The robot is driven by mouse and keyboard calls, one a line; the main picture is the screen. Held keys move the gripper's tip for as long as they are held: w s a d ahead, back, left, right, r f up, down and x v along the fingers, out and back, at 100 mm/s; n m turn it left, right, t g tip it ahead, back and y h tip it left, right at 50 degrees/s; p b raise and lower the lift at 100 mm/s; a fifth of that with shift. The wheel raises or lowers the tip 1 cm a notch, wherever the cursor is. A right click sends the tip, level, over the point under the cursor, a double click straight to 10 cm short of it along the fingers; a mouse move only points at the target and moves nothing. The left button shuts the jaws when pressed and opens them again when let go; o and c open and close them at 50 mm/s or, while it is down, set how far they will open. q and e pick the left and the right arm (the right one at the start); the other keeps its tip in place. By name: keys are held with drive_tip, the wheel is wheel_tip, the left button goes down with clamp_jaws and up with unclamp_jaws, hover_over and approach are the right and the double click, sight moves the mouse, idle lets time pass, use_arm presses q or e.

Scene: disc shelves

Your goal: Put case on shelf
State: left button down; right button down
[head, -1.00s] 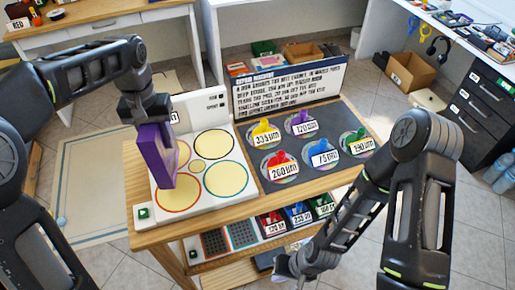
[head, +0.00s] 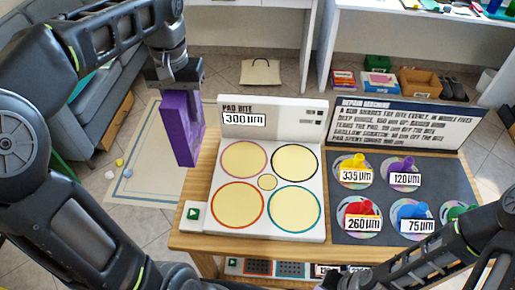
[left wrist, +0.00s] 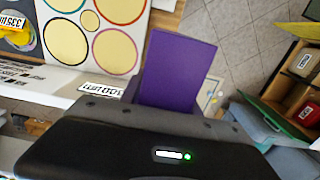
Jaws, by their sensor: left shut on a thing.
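A purple case (head: 181,128) hangs upright from my left gripper (head: 174,84), which is shut on its top edge. In the head view the case is left of the white pad board (head: 314,170), above the floor beside the table. In the left wrist view the purple case (left wrist: 178,70) extends out from my gripper (left wrist: 165,112), its broad face in view. My right arm comes in at the lower right of the head view; its gripper is not clearly visible. No shelf for the case can be made out with certainty.
The wooden table (head: 203,170) holds the pad board, a dark mat (head: 345,222) with several labelled discs, and a sign (head: 405,122). A grey sofa (head: 95,90) stands at the left. Open floor lies behind the table.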

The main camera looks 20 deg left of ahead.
use_arm(q)
wheel_tip(320, 180, down, 6)
drive_tip(key=shift+f, duration=0.1)
idle(0.4)
wheel_tip(320, 180, down, 4)
drive_tip(key=shift+r, duration=0.15)
drive_tip(key=shift+f, duration=0.2)
drive_tip(key=c, duration=0.9)
unclamp_jaws()
